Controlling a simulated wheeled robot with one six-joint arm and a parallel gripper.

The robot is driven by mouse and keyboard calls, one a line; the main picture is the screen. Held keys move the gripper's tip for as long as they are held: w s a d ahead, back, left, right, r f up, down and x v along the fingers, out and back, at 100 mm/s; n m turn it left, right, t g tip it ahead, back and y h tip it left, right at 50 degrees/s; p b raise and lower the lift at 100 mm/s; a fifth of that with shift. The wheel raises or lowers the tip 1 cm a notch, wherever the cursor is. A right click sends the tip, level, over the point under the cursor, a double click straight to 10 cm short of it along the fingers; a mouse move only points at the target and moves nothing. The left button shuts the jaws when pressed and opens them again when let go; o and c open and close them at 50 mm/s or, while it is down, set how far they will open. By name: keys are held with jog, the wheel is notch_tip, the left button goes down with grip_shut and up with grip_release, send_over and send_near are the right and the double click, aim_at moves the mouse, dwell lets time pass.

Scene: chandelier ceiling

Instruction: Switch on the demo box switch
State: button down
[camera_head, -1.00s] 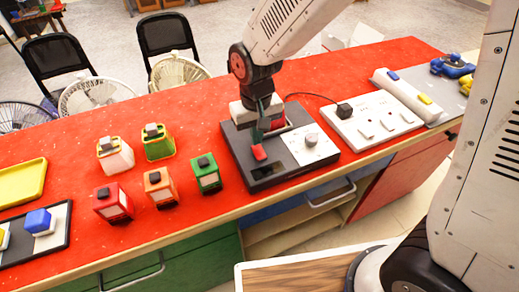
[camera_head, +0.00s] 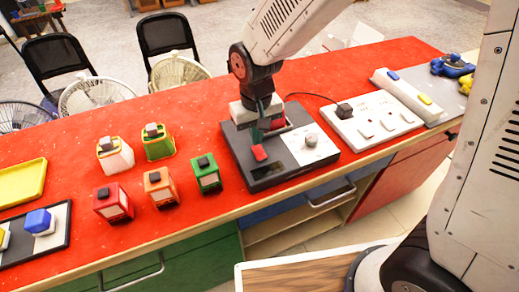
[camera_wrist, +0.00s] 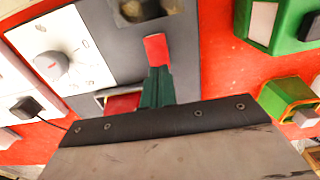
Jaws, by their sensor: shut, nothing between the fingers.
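The demo box (camera_head: 285,176) is a dark grey box on the red table, with a white dial panel (camera_head: 311,145) on its right side. A red switch (camera_head: 259,153) stands on its dark face; it also shows in the wrist view (camera_wrist: 156,49). My gripper (camera_head: 256,138) is over the box, its green fingers closed together. In the wrist view the fingertips (camera_wrist: 157,72) are at the near end of the red switch, apparently touching it, though a small gap cannot be ruled out. A second red part (camera_wrist: 122,103) lies beside the fingers, partly hidden by my gripper.
A white socket strip (camera_head: 375,121) with a black plug (camera_head: 344,110) is right of the box. Red, orange and green small boxes (camera_head: 207,174) stand to the left. A yellow tray (camera_head: 22,183) is at far left. Red tabletop is clear behind the box.

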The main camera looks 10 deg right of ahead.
aim_at(266, 157)
jog(key=shift+f, duration=0.9)
dwell(0.3)
jog(key=shift+r, duration=3.55)
jog(key=s+d+r+m, duration=0.1)
jog(key=s+d+r, duration=0.5)
jog(key=s+d, duration=0.3)
jog(key=s+d+r+m+t, duration=0.1)
jog(key=s+d+r+m, duration=0.1)
jog(key=s+d+r, duration=0.4)
jog(key=s+d, duration=0.4)
jog(key=d, duration=0.1)
jog(key=shift+s+d+r, duration=0.25)
jog(key=shift+d+r, duration=0.05)
jog(key=shift+d, duration=0.1)
